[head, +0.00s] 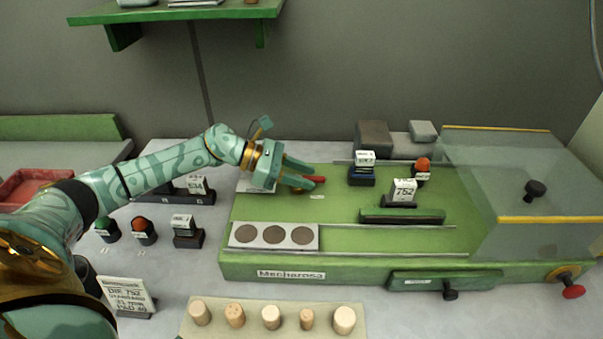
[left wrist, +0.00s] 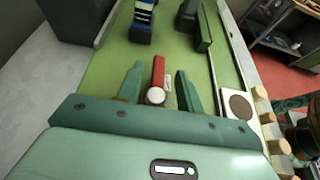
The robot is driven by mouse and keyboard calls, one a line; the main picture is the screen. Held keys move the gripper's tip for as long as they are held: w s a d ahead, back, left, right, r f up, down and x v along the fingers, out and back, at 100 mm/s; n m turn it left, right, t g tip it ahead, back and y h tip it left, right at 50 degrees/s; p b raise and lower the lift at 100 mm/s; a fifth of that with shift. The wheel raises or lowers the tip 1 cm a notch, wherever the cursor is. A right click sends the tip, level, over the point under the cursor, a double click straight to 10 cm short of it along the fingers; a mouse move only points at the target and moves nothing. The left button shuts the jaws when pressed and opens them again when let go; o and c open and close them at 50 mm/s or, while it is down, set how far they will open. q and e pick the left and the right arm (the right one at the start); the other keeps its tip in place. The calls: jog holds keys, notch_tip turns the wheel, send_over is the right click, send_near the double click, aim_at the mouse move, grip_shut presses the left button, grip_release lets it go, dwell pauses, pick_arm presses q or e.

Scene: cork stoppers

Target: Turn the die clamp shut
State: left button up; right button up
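A red lever (head: 319,179), which looks like the die clamp's handle, lies on the green machine bed (head: 345,205). In the left wrist view the red lever (left wrist: 158,72) has a round white end and lies between my left fingers. My left gripper (head: 311,178) is open around it, with a gap on each side (left wrist: 160,72). In the head view the fingers hide most of the lever and what it is fixed to. A die block marked 752 (head: 403,191) stands farther right on the bed. My right gripper is not in view.
A clear guard (head: 530,190) with yellow edges covers the bed's right end. A white plate with three dark discs (head: 240,238) lies at the bed's front left. Several corks (head: 271,317) stand in front. A dark block with a label (head: 362,172) stands behind and right of the gripper.

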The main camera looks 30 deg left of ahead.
pick_arm(q)
jog(key=p+v, duration=0.1)
jog(key=v, duration=1.5)
jog(key=shift+a, duration=0.2)
